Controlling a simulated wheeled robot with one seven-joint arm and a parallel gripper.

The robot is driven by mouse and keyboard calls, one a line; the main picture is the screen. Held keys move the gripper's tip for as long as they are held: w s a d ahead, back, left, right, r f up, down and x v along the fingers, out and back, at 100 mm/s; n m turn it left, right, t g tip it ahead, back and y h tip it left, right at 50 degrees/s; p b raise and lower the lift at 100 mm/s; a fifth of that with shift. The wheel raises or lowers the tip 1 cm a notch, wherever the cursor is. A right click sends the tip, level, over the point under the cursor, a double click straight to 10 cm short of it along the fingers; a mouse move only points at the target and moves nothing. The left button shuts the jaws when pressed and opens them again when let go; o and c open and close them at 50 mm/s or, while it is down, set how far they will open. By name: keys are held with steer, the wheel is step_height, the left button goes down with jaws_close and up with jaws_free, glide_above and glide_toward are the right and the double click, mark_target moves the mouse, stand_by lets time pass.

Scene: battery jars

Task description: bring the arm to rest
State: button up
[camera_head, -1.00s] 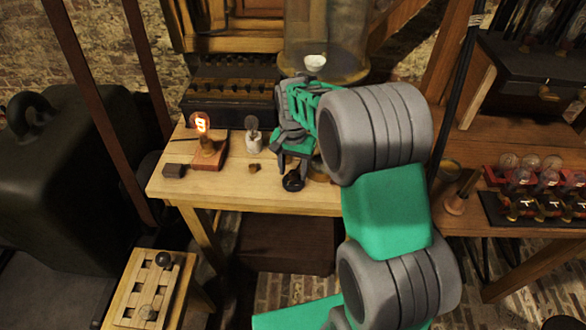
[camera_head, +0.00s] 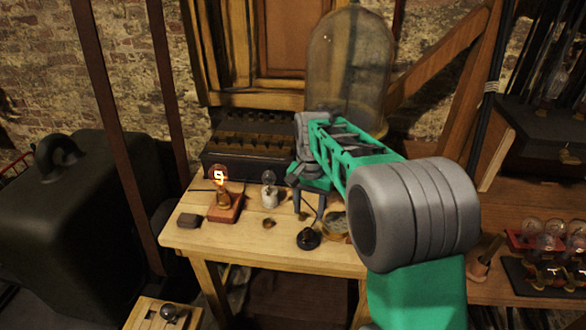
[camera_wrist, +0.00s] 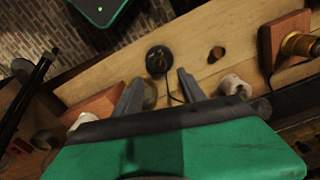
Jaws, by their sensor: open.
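My gripper (camera_head: 312,205) is at the end of my green and grey arm, above the right part of the wooden table (camera_head: 270,252). In the wrist view my two grey fingers (camera_wrist: 162,85) stand apart with nothing between them. Past the fingertips, a small round black object (camera_wrist: 159,60) lies on the table top. It also shows in the head view (camera_head: 308,239), below and apart from my gripper.
A glass dome (camera_head: 348,70) stands behind. A shelf with several bulbs (camera_head: 545,245) is at right.

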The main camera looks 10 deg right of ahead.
steer(key=shift+n, duration=0.4)
steer(key=shift+w+n, duration=0.45)
steer(key=shift+n, duration=0.15)
steer(key=s+f+n, duration=0.1)
steer(key=s+f, duration=0.1)
steer(key=f, duration=0.1)
steer(key=s+f+n, duration=0.1)
steer(key=s+f, duration=0.2)
steer(key=shift+s+n+g, duration=0.25)
steer(key=shift+n+g, duration=0.05)
steer(key=shift+n, duration=0.1)
steer(key=s+r+n+t, duration=0.2)
steer(key=s+r, duration=0.1)
steer(key=s, duration=1.3)
steer(key=shift+t, duration=0.9)
steer(key=r, duration=0.2)
steer(key=w+r, duration=0.1)
steer(key=r, duration=0.2)
steer(key=shift+d+r, duration=0.1)
steer(key=shift+r, duration=0.2)
